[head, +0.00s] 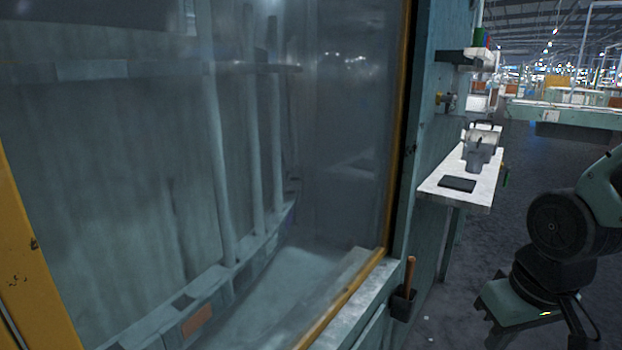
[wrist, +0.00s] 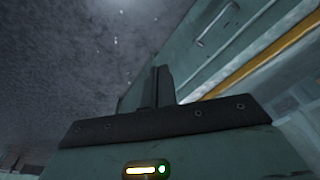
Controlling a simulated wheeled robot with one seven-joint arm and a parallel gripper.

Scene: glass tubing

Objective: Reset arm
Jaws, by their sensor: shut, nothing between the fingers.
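My gripper (wrist: 161,86) shows in the wrist view, with its dark fingers close together and nothing between them. It points past the edge of a teal cabinet with a yellow-orange trim strip (wrist: 265,66). The gripper itself does not show in the head view. Part of my arm (head: 562,228) shows at the right of the head view, clear of the cabinet. Behind the cabinet's glass, several upright glass tubes (head: 213,150) stand along a slanted rack or rail (head: 215,285).
A white shelf (head: 432,185) on the cabinet's side holds a dark flat pad (head: 457,184) and a grey device (head: 480,147). A brown-handled tool (head: 411,270) stands in a black holder (head: 402,304). Dark open floor (head: 535,170) lies to the right.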

